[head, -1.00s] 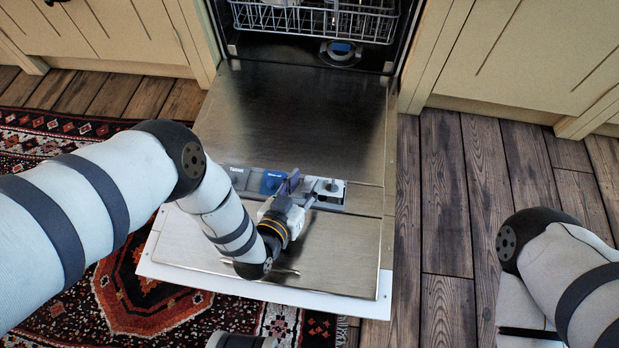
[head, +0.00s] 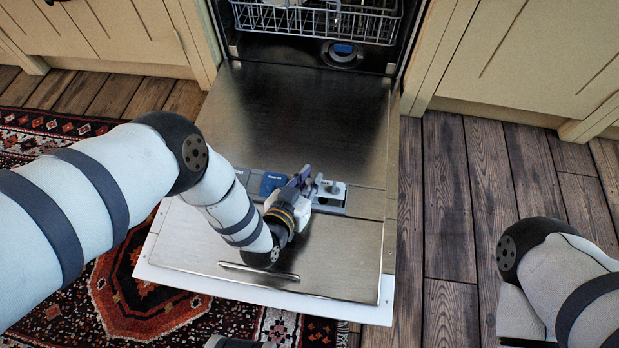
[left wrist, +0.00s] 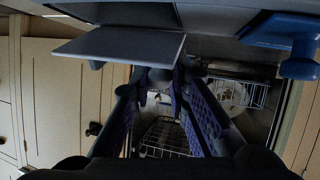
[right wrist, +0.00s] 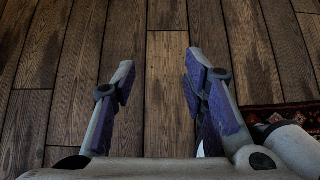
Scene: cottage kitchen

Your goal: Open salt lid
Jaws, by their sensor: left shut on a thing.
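The dispenser panel (head: 240,175) is set across the open dishwasher door. A grey flap (left wrist: 120,45), which looks like the salt lid, stands out from the panel in the left wrist view. My left gripper (head: 301,177) is at the panel, and its fingertips (left wrist: 167,76) are closed together at the flap's edge. The fingers partly hide the contact. A blue lid (head: 272,183) lies to the left of the fingers; in the left wrist view its blue knob (left wrist: 299,62) shows on the right. My right gripper (right wrist: 161,62) is open and empty above the floor.
The dishwasher door (head: 310,110) lies open, with the wire rack (head: 312,18) behind it. A blue-centred round cap (head: 343,50) is in the tub floor. A patterned rug (head: 130,300) lies at left.

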